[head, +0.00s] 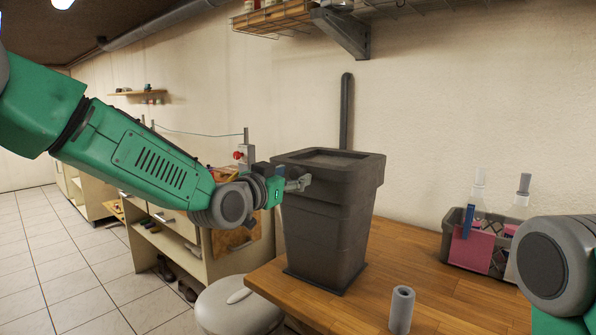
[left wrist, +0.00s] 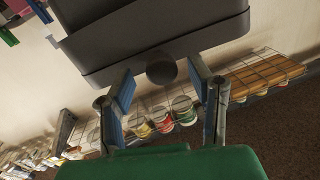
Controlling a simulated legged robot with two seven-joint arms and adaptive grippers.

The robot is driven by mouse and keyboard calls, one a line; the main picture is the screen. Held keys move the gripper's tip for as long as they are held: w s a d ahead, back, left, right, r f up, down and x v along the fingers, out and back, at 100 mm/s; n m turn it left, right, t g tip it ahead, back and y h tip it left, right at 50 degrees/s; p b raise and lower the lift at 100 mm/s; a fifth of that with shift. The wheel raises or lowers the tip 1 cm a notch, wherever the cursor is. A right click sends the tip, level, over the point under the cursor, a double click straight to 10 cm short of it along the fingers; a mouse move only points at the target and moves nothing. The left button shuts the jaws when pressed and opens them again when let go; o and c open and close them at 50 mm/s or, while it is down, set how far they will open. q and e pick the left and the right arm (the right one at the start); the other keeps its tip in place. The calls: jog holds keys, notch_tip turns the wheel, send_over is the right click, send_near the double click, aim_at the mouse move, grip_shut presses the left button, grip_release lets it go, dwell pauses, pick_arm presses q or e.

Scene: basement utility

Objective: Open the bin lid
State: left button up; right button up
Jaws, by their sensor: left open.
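The dark grey bin (head: 326,232) stands upright on the wooden worktop, its lid (head: 335,156) lying closed on top. My left gripper (head: 299,183) is at the left front side of the bin, just below the lid's top edge. In the left wrist view, the bin's grey rim area (left wrist: 150,38) fills the top. My right gripper is out of view; only part of my right arm shows at the right edge.
A grey cylinder (head: 401,309) stands on the worktop (head: 370,285) in front of the bin. A caddy (head: 467,243) with bottles and pink and blue items is at the right. A stool (head: 238,306) is at the left, and a wall shelf (head: 290,18) hangs above.

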pick_arm(q)
jog(key=shift+x, duration=1)
jog(key=shift+w+d, duration=0.1)
jog(key=shift+w, duration=0.15)
jog(key=shift+c, duration=0.5)
grip_shut()
jog(key=r+p, duration=0.2)
jog(key=p, duration=0.1)
jog(key=r+g+p, duration=0.1)
jog(key=r+p, duration=0.2)
jog(key=r+g+y+p, duration=0.1)
jog(key=r+p, duration=0.1)
jog(key=p, duration=0.1)
jog(key=shift+w+d+r, duration=0.2)
jog(key=shift+w+d, duration=0.05)
jog(key=shift+w, duration=0.15)
jog(key=w+d+r+g+y+p, duration=0.2)
jog(key=w+r+g+p, duration=0.1)
jog(key=r, duration=0.5)
jog(key=shift+w+g, duration=0.4)
jog(key=shift+g, duration=0.1)
jog(key=shift+d, duration=0.15)
